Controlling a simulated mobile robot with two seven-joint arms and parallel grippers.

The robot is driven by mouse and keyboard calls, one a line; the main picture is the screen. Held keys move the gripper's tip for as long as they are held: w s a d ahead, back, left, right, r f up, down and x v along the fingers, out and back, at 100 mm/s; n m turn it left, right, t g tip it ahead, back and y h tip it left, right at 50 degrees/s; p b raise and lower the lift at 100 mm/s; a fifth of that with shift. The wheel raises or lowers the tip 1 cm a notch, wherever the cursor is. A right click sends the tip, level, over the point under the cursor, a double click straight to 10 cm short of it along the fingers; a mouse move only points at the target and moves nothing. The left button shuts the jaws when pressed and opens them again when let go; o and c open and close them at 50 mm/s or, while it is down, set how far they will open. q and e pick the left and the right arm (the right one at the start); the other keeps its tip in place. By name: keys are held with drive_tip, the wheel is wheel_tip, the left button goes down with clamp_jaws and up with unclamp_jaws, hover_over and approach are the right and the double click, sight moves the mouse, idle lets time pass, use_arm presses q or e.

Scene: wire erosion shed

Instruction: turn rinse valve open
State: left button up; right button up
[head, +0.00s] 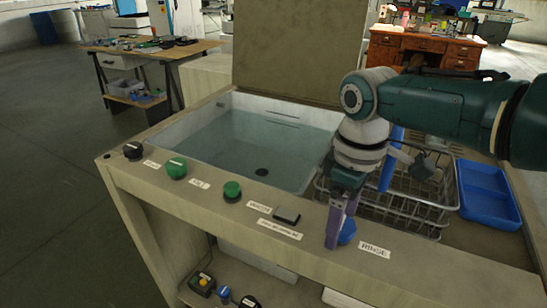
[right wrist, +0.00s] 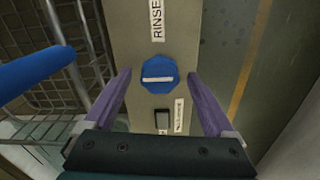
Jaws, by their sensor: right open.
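The rinse valve is a blue round knob (head: 347,231) on the sloping front ledge, beside the RINSE label (head: 375,250). In the right wrist view the knob (right wrist: 160,75) shows its face with a white bar lying nearly crosswise in the picture, at about a right angle to the ledge's length. My right gripper (head: 336,225) points down at the knob with its purple fingers. In the right wrist view its open jaws (right wrist: 160,95) have one finger on each side of the knob, with gaps on both sides. In the head view a finger partly hides the knob. My left gripper is not in view.
A black switch (head: 287,216), green knobs (head: 232,190) (head: 176,168) and a black knob (head: 133,151) sit along the ledge. Behind are a water-filled tank (head: 215,115), a wire basket (head: 425,205) close to my right gripper, and a blue tray (head: 487,200).

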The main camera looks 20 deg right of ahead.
wheel_tip(320, 180, up, 10)
drive_tip(key=p, duration=0.3)
idle(0.4)
